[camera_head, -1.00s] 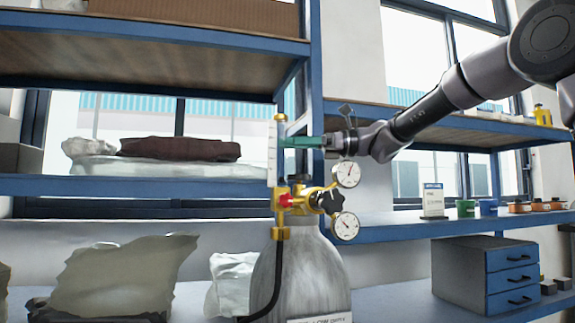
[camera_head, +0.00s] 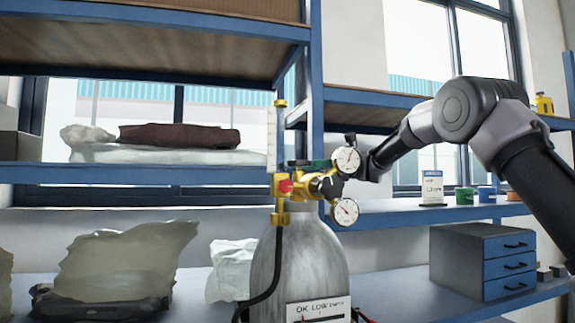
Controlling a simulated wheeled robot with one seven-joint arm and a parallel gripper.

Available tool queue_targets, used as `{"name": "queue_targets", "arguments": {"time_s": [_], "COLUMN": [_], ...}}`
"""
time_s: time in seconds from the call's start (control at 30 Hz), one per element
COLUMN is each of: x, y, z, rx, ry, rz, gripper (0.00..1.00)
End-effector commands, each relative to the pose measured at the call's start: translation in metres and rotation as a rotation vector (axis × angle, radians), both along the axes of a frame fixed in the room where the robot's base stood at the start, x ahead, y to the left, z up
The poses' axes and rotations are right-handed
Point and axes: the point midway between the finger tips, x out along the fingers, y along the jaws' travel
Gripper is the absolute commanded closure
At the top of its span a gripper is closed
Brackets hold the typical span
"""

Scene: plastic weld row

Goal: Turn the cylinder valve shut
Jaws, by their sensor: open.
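A grey gas cylinder (camera_head: 302,262) stands upright at the lower middle of the head view. A brass regulator (camera_head: 285,186) sits on its top, with a red part, two round white gauges (camera_head: 348,160) and a black knob (camera_head: 330,184). A clear flow tube rises on its left.
Blue shelving with bags and folded cloth stands at left. A blue-fronted drawer unit (camera_head: 484,259), a small sign (camera_head: 432,188) and cups (camera_head: 487,194) stand at right. Black hose hangs from the regulator. Shelf posts rise close behind the cylinder.

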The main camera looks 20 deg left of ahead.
Motion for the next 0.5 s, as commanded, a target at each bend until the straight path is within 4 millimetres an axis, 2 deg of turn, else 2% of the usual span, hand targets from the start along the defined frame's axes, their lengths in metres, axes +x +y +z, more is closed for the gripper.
{"name": "queue_targets", "arguments": {"time_s": [0.03,0.2,0.5], "x": [-0.009,-0.032,-0.052], "y": [0.007,0.026,0.044], "z": [0.0,0.0,0.0], "rx": [-0.002,-0.001,-0.001], "ry": [-0.001,-0.001,-0.001], "rz": [0.004,0.003,0.0], "gripper": [0.01,0.01,0.01]}}
